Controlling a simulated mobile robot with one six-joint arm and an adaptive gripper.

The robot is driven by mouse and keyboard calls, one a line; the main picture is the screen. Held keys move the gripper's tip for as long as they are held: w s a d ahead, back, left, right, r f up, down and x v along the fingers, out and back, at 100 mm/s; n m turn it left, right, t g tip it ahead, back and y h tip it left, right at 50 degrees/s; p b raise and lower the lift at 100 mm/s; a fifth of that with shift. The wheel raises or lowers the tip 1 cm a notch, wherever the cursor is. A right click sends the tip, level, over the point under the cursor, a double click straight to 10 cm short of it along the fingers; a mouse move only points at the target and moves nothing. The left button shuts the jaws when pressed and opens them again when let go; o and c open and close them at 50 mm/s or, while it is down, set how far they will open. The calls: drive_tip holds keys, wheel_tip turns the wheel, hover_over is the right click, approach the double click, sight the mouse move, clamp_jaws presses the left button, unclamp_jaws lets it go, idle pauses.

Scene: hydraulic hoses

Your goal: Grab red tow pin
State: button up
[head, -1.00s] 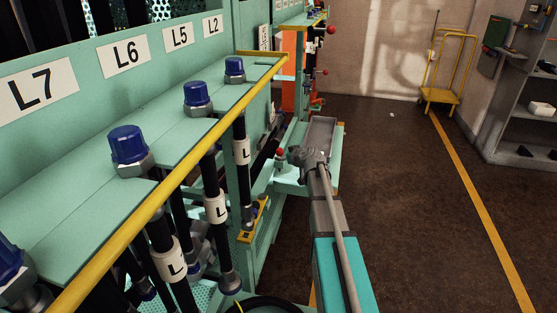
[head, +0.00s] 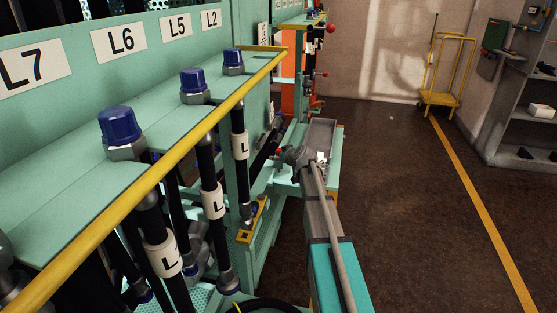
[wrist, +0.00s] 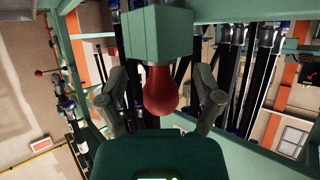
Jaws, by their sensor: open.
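The red tow pin shows in the wrist view as a red bulb-shaped knob (wrist: 161,92) below a green square block (wrist: 157,35). My gripper (wrist: 160,84) is open, with one finger on each side of the red knob. A gap shows between each finger and the knob, and I cannot tell how far the fingers reach along it. In the head view my gripper (head: 292,155) is beside the green rack, and only a little of the red knob (head: 279,151) shows at its left.
A grey tray (head: 321,133) on a green stand lies just beyond my gripper. Hanging black hoses (head: 211,180) and a yellow rail (head: 150,203) are on the left. A yellow trolley (head: 440,98) and grey shelves (head: 510,160) stand right, with open floor between.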

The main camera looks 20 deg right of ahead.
drive_tip(key=shift+c, duration=0.2)
idle(0.4)
clamp_jaws()
drive_tip(key=shift+r, duration=0.2)
idle(0.3)
wheel_tip(320, 180, up, 7)
drive_tip(key=p, duration=0.7)
drive_tip(key=s+d, duration=0.3)
drive_tip(key=s, duration=1.4)
drive_tip(key=shift+s+d+f, duration=0.2)
drive_tip(key=shift+s, duration=0.1)
